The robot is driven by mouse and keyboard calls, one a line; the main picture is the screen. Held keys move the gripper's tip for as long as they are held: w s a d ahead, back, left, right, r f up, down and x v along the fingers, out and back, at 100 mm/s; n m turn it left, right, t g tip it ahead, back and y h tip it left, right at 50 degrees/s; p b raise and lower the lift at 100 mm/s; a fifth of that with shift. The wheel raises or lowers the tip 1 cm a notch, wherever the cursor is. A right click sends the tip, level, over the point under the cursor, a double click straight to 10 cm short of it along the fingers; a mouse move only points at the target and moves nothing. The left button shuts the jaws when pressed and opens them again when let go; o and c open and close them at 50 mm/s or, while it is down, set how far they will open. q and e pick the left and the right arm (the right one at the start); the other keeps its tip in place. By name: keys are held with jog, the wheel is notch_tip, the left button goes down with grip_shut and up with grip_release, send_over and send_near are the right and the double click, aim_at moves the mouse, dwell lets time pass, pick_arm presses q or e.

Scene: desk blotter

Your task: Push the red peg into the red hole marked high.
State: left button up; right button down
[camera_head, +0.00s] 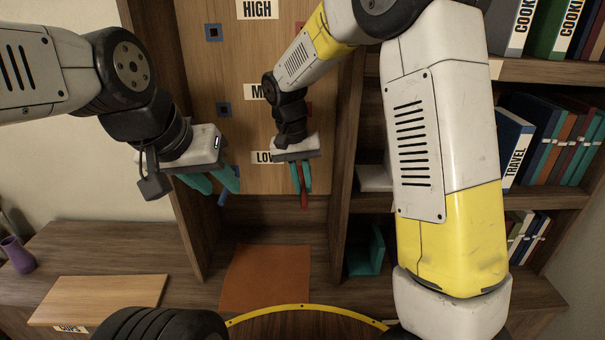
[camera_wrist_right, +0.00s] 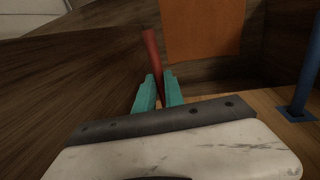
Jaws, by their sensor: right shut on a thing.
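My right gripper (camera_head: 300,178) is shut on the red peg (camera_head: 304,199), in front of the lower part of the upright wooden board (camera_head: 255,60). The peg points down in the head view. In the right wrist view the red peg (camera_wrist_right: 151,50) sticks out beyond the teal fingers (camera_wrist_right: 158,92). The HIGH label (camera_head: 257,9) is at the board's top. A sliver of red (camera_head: 299,25) shows to its lower right, mostly hidden by my right arm.
Blue square holes (camera_head: 213,32) line the board's left side. A blue peg (camera_wrist_right: 309,75) stands in a blue square in the right wrist view. Bookshelves (camera_head: 540,70) are to the right. A brown mat (camera_head: 265,280) and a wooden board (camera_head: 100,298) lie on the desk below.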

aim_at(304, 208)
jog(key=shift+s, duration=3.35)
jog(key=shift+s+f, duration=0.1)
